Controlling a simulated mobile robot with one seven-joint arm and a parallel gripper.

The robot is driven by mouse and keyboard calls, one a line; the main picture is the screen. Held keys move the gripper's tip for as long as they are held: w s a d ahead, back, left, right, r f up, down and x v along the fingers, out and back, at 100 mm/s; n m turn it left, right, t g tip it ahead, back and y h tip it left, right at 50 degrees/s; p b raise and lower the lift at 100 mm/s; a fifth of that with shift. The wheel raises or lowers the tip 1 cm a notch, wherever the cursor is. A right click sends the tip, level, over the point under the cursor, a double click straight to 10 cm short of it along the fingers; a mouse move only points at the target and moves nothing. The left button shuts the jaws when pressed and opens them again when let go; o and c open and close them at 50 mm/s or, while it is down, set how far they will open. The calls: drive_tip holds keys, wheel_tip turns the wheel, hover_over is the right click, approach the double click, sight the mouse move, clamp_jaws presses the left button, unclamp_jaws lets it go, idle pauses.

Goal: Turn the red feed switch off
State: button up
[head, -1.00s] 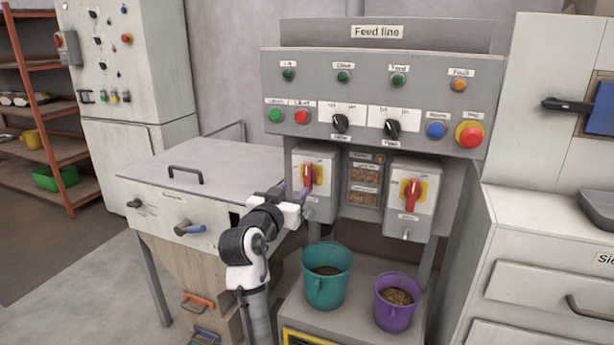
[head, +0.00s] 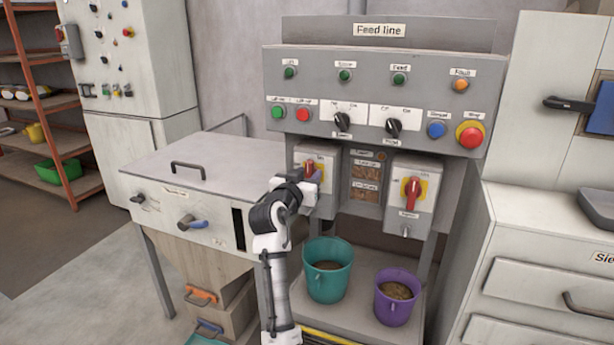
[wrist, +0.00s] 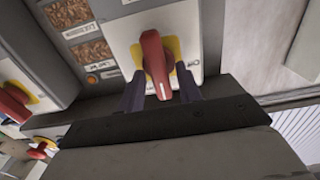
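Two red rotary switches on yellow plates hang under the Feed line panel, and I cannot read which is labelled feed. The left switch (head: 310,167) is partly hidden by my gripper (head: 315,180) in the head view. In the wrist view its red handle (wrist: 154,62) stands between the two dark fingers of my gripper (wrist: 160,80). The fingers are apart, one on each side, with a small gap visible to the handle. The right switch (head: 412,192) has its handle upright and nothing near it. It also shows at the wrist view's left edge (wrist: 14,102).
The panel (head: 380,90) above carries lamps, buttons, two black knobs and a red stop button (head: 470,135). A teal bucket (head: 328,285) and a purple bucket (head: 396,312) stand on the shelf below. A grey-lidded hopper (head: 190,165) is close on the left.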

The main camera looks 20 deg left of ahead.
drive_tip(key=shift+c, duration=0.9)
drive_tip(key=shift+n, duration=0.3)
drive_tip(key=n+p, duration=0.2)
drive_tip(key=n, duration=0.1)
drive_tip(key=shift+a+n, duration=0.15)
drive_tip(key=shift+n, duration=0.25)
drive_tip(key=n+p, duration=0.3)
drive_tip(key=n, duration=0.2)
drive_tip(key=shift+a, duration=0.15)
drive_tip(key=shift+a+f+n+p, duration=0.1)
drive_tip(key=shift+f+n+p, duration=0.1)
drive_tip(key=shift+n+p, duration=1.55)
drive_tip(key=shift+f+n+p, duration=0.2)
drive_tip(key=shift+n+p, duration=0.6)
drive_tip(key=shift+n, duration=1.75)
